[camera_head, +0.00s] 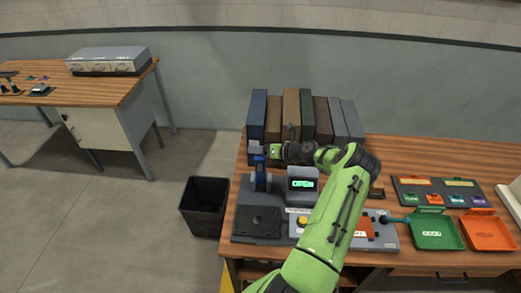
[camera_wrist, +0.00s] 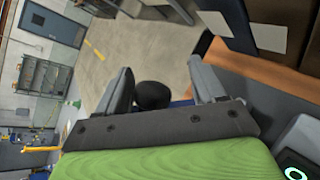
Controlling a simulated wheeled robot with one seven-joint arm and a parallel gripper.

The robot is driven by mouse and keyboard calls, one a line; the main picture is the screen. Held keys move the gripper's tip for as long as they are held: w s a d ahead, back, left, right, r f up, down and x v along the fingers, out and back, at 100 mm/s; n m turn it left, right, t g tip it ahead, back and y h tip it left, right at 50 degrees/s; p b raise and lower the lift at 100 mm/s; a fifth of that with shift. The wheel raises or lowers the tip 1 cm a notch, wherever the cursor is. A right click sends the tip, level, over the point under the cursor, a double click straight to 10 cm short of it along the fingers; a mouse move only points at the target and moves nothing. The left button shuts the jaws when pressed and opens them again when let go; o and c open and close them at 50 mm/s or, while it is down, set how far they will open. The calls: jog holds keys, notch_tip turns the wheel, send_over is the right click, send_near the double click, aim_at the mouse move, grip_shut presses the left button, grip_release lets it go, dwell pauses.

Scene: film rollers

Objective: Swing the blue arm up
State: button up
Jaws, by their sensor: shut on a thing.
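The blue arm (camera_head: 261,178) stands upright on a dark grey base unit (camera_head: 257,222) at the left end of the table. My gripper (camera_head: 259,151) is at the top of the blue arm, reaching in from the right. In the wrist view, a round black knob (camera_wrist: 152,95) lies between the two fingers of my gripper (camera_wrist: 160,88), with a little blue behind it. My gripper is shut on the blue arm at this knob end. The exact finger contact is partly hidden. A small display (camera_head: 302,185) beside the arm reads OPEN in green.
Several binders (camera_head: 291,116) stand close behind my gripper. A black bin (camera_head: 205,204) is on the floor at left.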

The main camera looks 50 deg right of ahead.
jog(key=shift+f, duration=0.15)
jog(key=shift+s+d, duration=0.1)
jog(key=shift+s, duration=0.1)
jog(key=v, duration=1.5)
jog(key=shift+r, duration=0.35)
